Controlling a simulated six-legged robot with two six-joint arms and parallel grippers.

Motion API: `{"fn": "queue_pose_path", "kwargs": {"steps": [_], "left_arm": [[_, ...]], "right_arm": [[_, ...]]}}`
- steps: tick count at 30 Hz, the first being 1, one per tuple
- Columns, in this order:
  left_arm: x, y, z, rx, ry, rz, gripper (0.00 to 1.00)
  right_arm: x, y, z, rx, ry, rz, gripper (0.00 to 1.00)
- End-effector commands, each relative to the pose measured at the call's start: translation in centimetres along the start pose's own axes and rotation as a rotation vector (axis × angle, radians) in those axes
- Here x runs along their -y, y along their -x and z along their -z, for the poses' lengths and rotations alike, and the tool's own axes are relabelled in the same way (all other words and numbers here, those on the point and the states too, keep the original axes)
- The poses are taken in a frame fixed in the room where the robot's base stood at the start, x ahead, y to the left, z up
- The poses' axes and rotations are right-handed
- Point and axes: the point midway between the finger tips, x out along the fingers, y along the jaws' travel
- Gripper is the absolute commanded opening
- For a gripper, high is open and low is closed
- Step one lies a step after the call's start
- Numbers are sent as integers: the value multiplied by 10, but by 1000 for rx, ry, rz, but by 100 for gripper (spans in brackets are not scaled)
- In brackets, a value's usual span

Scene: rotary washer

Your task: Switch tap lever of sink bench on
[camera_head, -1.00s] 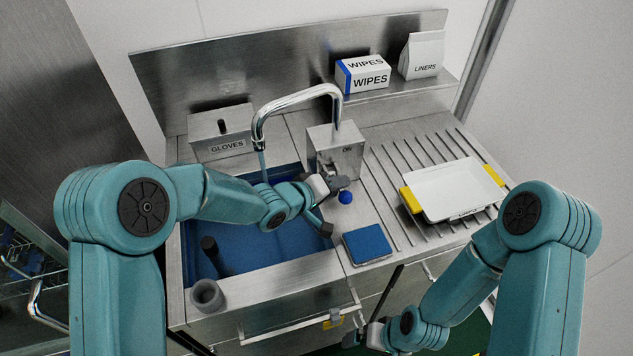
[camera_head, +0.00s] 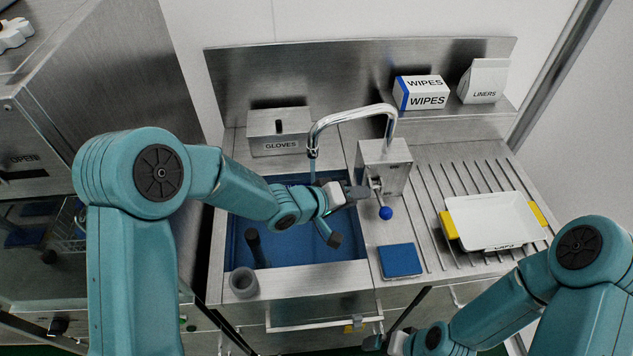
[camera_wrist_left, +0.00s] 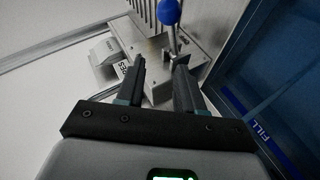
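The tap lever is a thin metal rod with a blue ball knob (camera_head: 385,212), on the front of the steel tap block (camera_head: 396,180). The ball also shows at the top of the left wrist view (camera_wrist_left: 168,12). The curved chrome spout (camera_head: 350,113) reaches over the blue sink basin (camera_head: 290,253), with a thin pale-blue streak below its mouth. My left gripper (camera_head: 358,192) is just left of the lever; in the wrist view its fingers (camera_wrist_left: 160,75) are apart and empty, the rod beyond the right fingertip. My right gripper (camera_head: 374,343) is low at the bottom edge, its fingers unclear.
A blue sponge-like block (camera_head: 400,260) lies on the bench front, right of the basin. A white tray (camera_head: 495,220) with yellow grips sits on the ribbed drainer. A gloves box (camera_head: 278,132) stands behind the basin, and a wipes box (camera_head: 421,92) on the back shelf. A grey cup (camera_head: 243,282) stands front left.

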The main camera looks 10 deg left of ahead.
Motion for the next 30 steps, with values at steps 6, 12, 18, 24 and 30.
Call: {"fn": "queue_pose_path", "kwargs": {"steps": [6, 12, 18, 24, 30], "left_arm": [[-3, 18, 6, -1, 0, 0, 37], [-2, 32, 9, -1, -1, 0, 37], [-4, 47, 13, -2, -1, -1, 37], [-4, 62, 17, -3, -1, -1, 37], [-5, 76, 20, -3, -1, -1, 37]], "right_arm": [[5, 14, 0, 0, 0, 0, 100], [7, 20, 0, 0, 0, 0, 100], [8, 22, 0, 0, 0, 0, 100], [8, 22, 0, 0, 0, 0, 100], [8, 22, 0, 0, 0, 0, 100]]}}
